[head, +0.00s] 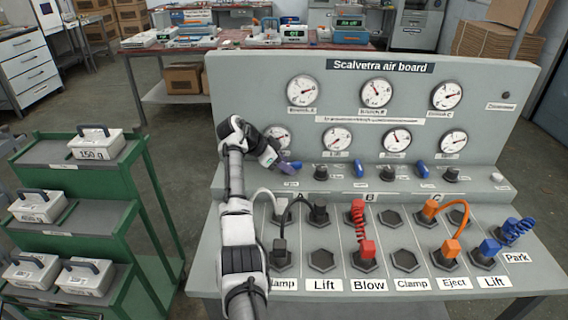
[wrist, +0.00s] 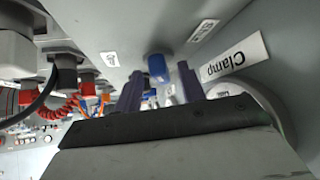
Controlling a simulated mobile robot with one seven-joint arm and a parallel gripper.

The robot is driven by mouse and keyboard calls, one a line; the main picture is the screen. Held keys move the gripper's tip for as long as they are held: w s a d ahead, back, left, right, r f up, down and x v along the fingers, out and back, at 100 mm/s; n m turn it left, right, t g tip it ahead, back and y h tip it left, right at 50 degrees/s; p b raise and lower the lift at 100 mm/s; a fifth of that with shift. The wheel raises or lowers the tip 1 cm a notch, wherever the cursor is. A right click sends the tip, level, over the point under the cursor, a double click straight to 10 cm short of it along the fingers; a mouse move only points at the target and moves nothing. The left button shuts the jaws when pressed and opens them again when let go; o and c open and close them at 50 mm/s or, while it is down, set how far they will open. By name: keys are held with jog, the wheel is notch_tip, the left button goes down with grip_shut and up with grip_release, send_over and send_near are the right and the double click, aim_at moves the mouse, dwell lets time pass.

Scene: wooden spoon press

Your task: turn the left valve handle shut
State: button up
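My gripper (head: 288,166) is at the left end of the board's lower ledge, below the lower left gauge. In the wrist view its two purple-blue fingers (wrist: 160,84) stand apart, with nothing clamped between them. A blue valve handle (wrist: 157,66) appears in the gap just beyond the fingertips, with space on both sides; contact cannot be made out. In the head view my gripper largely hides the left valve handle. The middle handle (head: 358,168) and the right handle (head: 421,167) are blue and stand clear of my gripper.
The grey air board (head: 480,75) carries several round gauges. Dark knobs (head: 321,172) sit beside the handles on the ledge. Below, a black hose (head: 283,212), a red coiled hose (head: 361,222) and an orange hose (head: 460,205) join sockets. A green cart (head: 140,165) stands at left.

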jog(key=b+v, duration=0.3)
jog(key=v, duration=1)
jog(key=shift+a+r, duration=0.25)
jog(key=shift+r, duration=0.1)
